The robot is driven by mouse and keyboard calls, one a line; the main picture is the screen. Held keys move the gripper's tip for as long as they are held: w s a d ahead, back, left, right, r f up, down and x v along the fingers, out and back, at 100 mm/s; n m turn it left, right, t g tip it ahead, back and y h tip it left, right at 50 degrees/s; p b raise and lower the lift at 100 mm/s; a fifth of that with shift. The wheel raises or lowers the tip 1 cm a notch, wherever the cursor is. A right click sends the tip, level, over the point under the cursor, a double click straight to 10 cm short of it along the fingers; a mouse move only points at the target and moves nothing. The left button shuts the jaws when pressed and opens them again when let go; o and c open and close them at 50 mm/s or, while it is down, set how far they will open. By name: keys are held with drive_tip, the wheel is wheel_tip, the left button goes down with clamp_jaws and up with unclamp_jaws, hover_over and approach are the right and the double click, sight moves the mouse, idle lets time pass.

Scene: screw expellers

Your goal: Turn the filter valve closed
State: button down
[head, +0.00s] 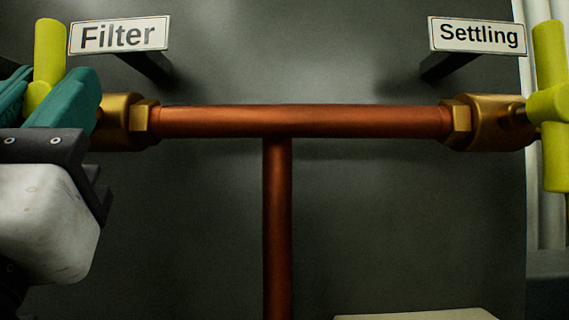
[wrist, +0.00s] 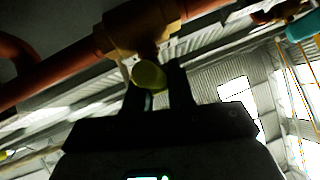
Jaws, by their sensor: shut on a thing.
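The filter valve (head: 116,121) is a brass body at the left end of a copper pipe, under the "Filter" sign (head: 119,35). Its yellow-green handle (head: 49,52) stands upright in the head view, with its lower part hidden by my gripper. My gripper (head: 40,97) has teal fingers and is shut on this handle, at the picture's left edge. In the wrist view the round handle end (wrist: 148,75) shows at the dark fingers of my gripper (wrist: 158,88), below the brass body (wrist: 142,25).
A copper pipe (head: 300,120) runs right to the settling valve (head: 487,122), whose yellow-green handle (head: 551,100) also stands upright. The "Settling" sign (head: 477,36) is above it. A copper pipe (head: 277,230) drops from the middle. A dark grey wall lies behind.

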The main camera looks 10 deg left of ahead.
drive_tip(key=shift+w+f+m+h+b, duration=0.1)
drive_tip(key=shift+w+m+h+b, duration=0.05)
drive_tip(key=shift+m+h+b, duration=0.3)
drive_tip(key=c, duration=1)
unclamp_jaws()
drive_tip(key=shift+c, duration=0.2)
drive_tip(key=v, duration=1)
drive_tip(key=shift+f+b, duration=0.4)
